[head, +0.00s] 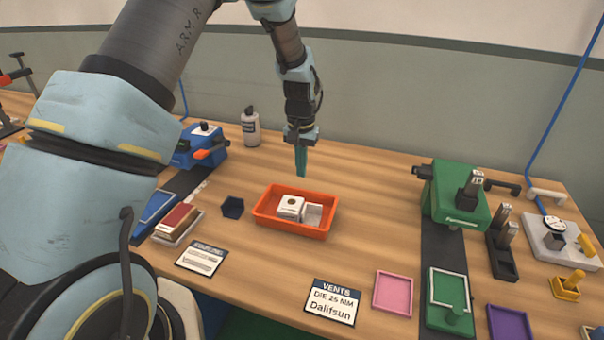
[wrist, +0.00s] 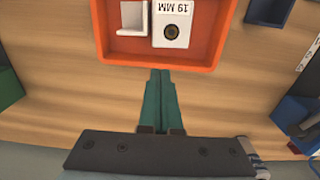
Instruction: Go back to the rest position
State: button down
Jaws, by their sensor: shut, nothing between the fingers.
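My gripper (head: 301,172) points down above the wooden table, just behind the orange tray in the head view. Its teal fingers are together with nothing between them, as the wrist view (wrist: 160,75) also shows. The orange tray (head: 268,222) holds two pale blocks: a white one with a dark round hole (head: 290,206) and a light grey one (head: 313,214) beside it. In the wrist view the tray (wrist: 200,62) lies ahead of the fingertips, and the white block (wrist: 171,30) carries a "19 MM" label. The fingers are apart from the tray.
A blue machine (head: 199,148) and a bottle (head: 251,127) stand at the back left. A green press (head: 455,197) stands at the right. Cards, a pink tray (head: 393,292) and a dark blue cup (head: 233,207) lie around the orange tray. Bare table lies right of the gripper.

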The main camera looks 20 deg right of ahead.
jog(key=a+r+n, duration=0.2)
jog(key=a+r, duration=0.3)
jog(key=a, duration=0.4)
jog(key=a+r+n, duration=0.1)
jog(key=a+r, duration=0.3)
jog(key=a, duration=0.5)
jog(key=s+a+r+n, duration=0.1)
jog(key=s+a, duration=0.3)
jog(key=a, duration=0.4)
jog(key=s+a+r+n+t+b, duration=0.1)
jog(key=s+a+r+n, duration=0.1)
jog(key=s+a, duration=0.3)
jog(key=a+n, duration=0.1)
jog(key=a, duration=0.2)
jog(key=shift+s+a+r+t, duration=0.15)
jog(key=shift+s+t, duration=0.15)
